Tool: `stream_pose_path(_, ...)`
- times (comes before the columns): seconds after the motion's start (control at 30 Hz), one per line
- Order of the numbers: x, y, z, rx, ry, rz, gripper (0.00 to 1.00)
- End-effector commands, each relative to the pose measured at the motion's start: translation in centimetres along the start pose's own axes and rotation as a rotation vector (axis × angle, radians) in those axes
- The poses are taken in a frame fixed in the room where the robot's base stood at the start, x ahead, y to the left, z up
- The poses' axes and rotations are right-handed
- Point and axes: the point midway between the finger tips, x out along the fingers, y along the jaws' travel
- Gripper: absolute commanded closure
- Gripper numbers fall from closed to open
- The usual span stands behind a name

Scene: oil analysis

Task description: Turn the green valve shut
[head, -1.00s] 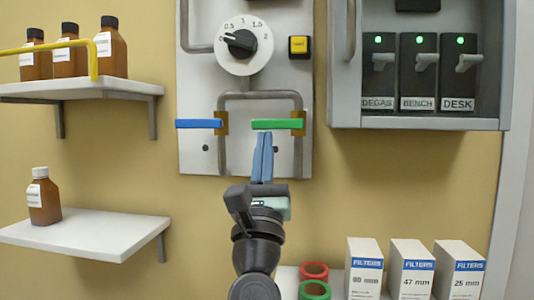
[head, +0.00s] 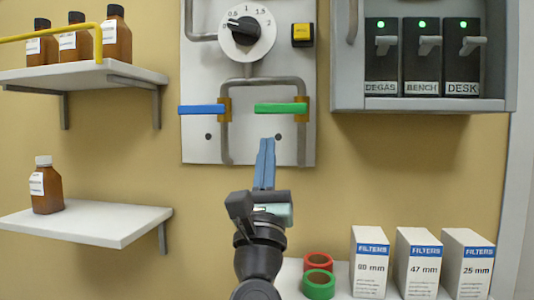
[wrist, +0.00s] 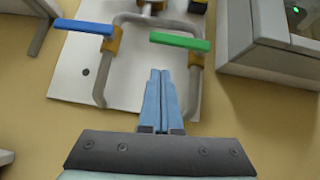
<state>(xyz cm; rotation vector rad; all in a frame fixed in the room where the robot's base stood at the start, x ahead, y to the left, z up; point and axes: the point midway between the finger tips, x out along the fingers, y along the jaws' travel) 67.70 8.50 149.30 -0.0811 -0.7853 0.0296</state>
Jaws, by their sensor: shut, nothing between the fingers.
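The green valve handle (head: 281,108) is a flat bar lying level, reaching left from its brass body (head: 304,108) on the right-hand grey pipe of the wall panel. It also shows in the wrist view (wrist: 180,41). My gripper (head: 266,141) points up with its blue fingers together and empty. The fingertips are below the green handle, apart from it in the picture. In the wrist view my gripper (wrist: 160,72) is likewise below the handle's left part. The depth between fingertips and panel is hard to judge.
A blue valve handle (head: 202,109) lies level to the left on the same panel (head: 195,145). A dial (head: 246,25) and a yellow button (head: 302,33) are above. A switch cabinet (head: 420,103) is right. A shelf with a brown bottle (head: 47,190) is lower left.

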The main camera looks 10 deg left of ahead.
Motion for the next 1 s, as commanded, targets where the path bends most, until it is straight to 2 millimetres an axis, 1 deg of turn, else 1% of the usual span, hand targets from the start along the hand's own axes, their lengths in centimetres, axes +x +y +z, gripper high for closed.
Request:
stream_pose_path(0.03,-1.1,0.2,-0.9,-0.001,0.000,0.000,1.00)
stream_pose_path(0.1,-2.4,0.4,-0.4,-0.001,0.002,0.003,1.00)
stream_pose_path(0.3,-6.5,0.5,-0.5,-0.001,0.002,0.001,1.00)
stream_pose_path(0.5,-9.3,0.7,-0.4,-0.001,0.001,0.001,1.00)
stream_pose_path(0.7,-10.2,0.7,-0.3,0.000,0.000,-0.001,1.00)
stream_pose_path(1.0,-10.3,0.6,-0.2,-0.001,0.000,-0.001,1.00)
